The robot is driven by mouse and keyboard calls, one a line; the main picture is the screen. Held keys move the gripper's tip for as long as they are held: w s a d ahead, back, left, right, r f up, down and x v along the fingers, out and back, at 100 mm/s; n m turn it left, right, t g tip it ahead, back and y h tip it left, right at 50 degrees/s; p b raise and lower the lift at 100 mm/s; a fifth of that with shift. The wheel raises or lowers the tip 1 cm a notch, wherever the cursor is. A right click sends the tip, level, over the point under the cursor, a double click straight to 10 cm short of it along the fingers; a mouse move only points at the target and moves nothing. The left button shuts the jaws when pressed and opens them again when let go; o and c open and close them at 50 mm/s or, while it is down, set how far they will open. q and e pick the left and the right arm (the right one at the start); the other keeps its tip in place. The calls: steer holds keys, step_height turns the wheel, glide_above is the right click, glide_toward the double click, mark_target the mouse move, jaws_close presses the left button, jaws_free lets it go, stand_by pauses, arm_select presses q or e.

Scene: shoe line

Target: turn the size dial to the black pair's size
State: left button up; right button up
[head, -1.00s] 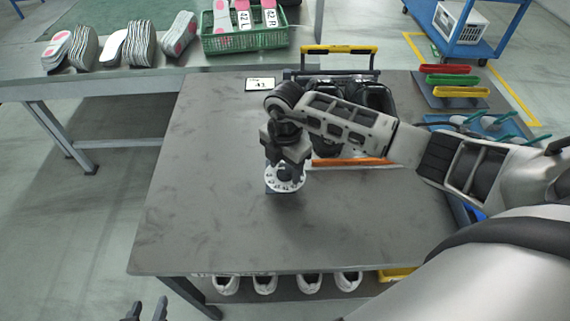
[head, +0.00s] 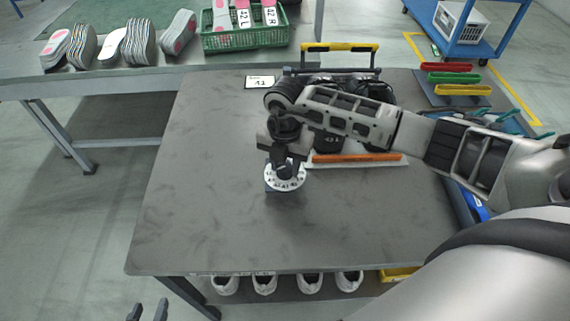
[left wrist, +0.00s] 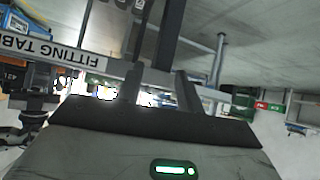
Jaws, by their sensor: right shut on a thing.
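The size dial (head: 285,183) is a white disc with dark marks around its rim, standing on the grey table (head: 205,215). My right gripper (head: 284,171) points down over it and is shut on its dark centre knob. The dial's marks are too small to read surely. The black pair (head: 326,142) stands behind my right arm, which hides much of it. A small white size card (head: 259,82) lies at the back of the table; its number is not surely readable. My left gripper (head: 148,311) is open and empty below the table's front left corner; its parted fingers show in the left wrist view (left wrist: 160,88).
An orange bar (head: 357,157) lies in front of the black pair. A yellow-topped handle frame (head: 340,48) stands behind. A green basket (head: 244,38) and insoles (head: 140,42) are on the back bench. White shoes (head: 265,283) sit below the table. The table's left half is clear.

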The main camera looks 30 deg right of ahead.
mark_target(286, 167)
steer(key=n+b, duration=0.1)
steer(key=n, duration=0.3)
steer(key=shift+b, duration=0.3)
steer(key=shift+n+b, duration=0.55)
steer(key=shift+n, duration=1.05)
steer(key=o, duration=1)
step_height(286, 167, up, 16)
steer(key=shift+b, duration=0.3)
steer(key=shift+s, duration=0.1)
